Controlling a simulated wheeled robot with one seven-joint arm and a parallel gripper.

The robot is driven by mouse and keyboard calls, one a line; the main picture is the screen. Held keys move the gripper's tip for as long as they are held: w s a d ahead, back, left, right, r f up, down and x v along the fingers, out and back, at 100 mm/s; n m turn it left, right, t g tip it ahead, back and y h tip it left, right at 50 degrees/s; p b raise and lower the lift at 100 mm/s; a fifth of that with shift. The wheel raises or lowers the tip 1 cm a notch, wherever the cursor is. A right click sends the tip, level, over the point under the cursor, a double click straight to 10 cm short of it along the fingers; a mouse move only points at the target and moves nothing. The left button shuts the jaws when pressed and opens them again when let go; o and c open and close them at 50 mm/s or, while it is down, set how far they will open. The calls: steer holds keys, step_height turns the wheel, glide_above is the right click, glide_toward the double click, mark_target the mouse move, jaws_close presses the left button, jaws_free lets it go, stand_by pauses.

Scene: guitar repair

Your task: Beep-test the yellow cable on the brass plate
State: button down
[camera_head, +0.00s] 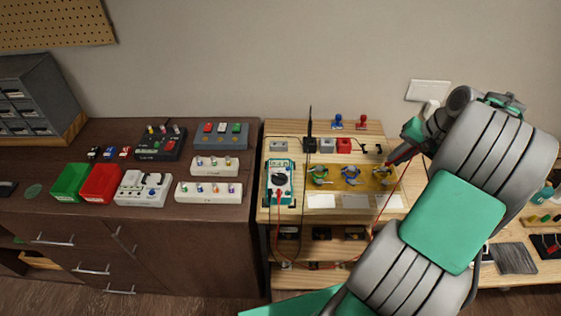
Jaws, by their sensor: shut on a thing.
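The brass plate (335,184) lies on the light wooden bench, with several small coiled cables on it. The left coil (320,174) looks green. The middle coil (351,172) looks yellow, though it blends with the plate. The right coil (380,174) looks partly blue. A teal multimeter (280,182) stands left of the plate. My gripper (410,143) is above the plate's right end, shut on a red probe (400,154) that points down and left. Its tip appears near the right coil; contact cannot be told. A red lead (378,226) hangs below the probe.
A thin black upright piece (310,125) rises behind the plate, near small grey, white and red blocks (343,145). The dark cabinet (150,230) at left holds bins and switch boxes. My arm hides the bench's right part.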

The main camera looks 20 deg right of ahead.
step_height(320, 180, up, 6)
steer(key=p, duration=0.5)
steer(key=shift+f, duration=0.25)
